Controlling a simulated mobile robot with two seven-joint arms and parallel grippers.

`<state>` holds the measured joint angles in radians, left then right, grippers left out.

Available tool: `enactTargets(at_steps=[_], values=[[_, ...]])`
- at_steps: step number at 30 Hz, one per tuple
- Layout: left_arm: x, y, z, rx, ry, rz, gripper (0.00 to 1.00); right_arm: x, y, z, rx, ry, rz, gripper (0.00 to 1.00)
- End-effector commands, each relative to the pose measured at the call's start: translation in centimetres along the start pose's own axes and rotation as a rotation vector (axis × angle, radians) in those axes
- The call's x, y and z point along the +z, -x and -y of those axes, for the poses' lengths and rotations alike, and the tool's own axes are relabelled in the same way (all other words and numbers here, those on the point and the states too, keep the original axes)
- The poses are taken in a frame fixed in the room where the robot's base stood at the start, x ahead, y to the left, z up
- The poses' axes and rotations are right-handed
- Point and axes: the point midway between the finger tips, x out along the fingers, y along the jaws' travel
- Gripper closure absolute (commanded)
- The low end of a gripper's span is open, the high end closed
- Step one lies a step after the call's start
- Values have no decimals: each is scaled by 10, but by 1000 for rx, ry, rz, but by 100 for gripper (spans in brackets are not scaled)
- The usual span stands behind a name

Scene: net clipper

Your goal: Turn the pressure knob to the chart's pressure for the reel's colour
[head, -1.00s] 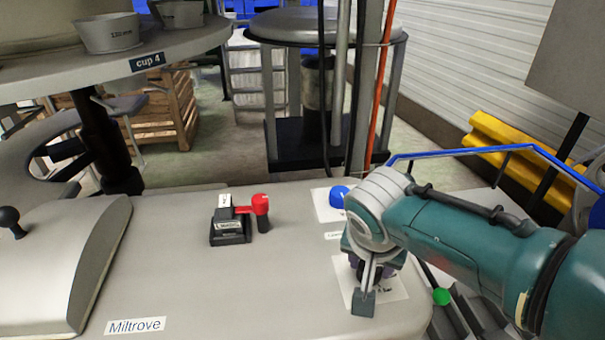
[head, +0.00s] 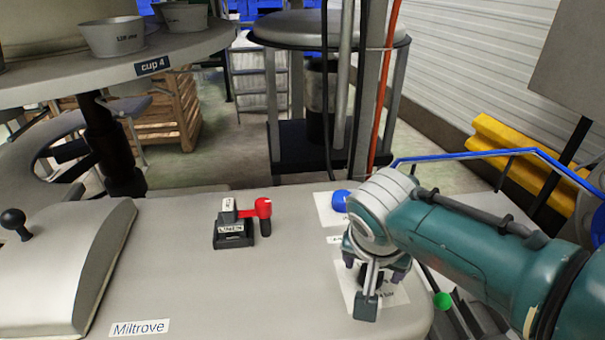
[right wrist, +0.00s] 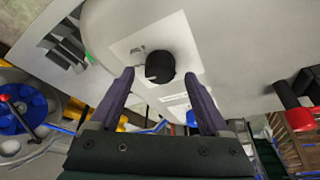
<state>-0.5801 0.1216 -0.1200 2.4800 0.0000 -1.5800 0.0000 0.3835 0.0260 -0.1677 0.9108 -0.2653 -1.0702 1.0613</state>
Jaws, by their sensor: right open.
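The black pressure knob (right wrist: 159,66) sits on a white label plate on the grey console. In the head view the knob (head: 371,276) is partly hidden by my right gripper (head: 378,266). In the right wrist view my right gripper (right wrist: 157,76) is open, its two purple fingers apart with the knob between and just beyond the tips. No contact with the knob shows. The knob's scale is too small to read. No chart can be made out, and I cannot tell which thing is the reel. My left gripper is not in view.
A blue button (head: 340,200) lies behind the knob.

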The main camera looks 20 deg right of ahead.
Motion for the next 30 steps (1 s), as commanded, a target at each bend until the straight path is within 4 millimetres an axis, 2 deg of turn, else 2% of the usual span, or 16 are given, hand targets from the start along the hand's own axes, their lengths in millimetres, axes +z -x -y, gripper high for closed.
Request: enactTargets(at_steps=[1,6,13,18,30], values=[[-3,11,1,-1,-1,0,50,-2,14,0,-3,-1,0,20],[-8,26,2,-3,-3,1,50,-2,46,0,-3,-2,0,20],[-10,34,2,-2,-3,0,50,-1,77,0,-2,-1,-1,20],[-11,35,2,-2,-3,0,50,-1,86,0,0,0,-1,20],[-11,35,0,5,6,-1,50,0,86,0,0,-1,0,20]])
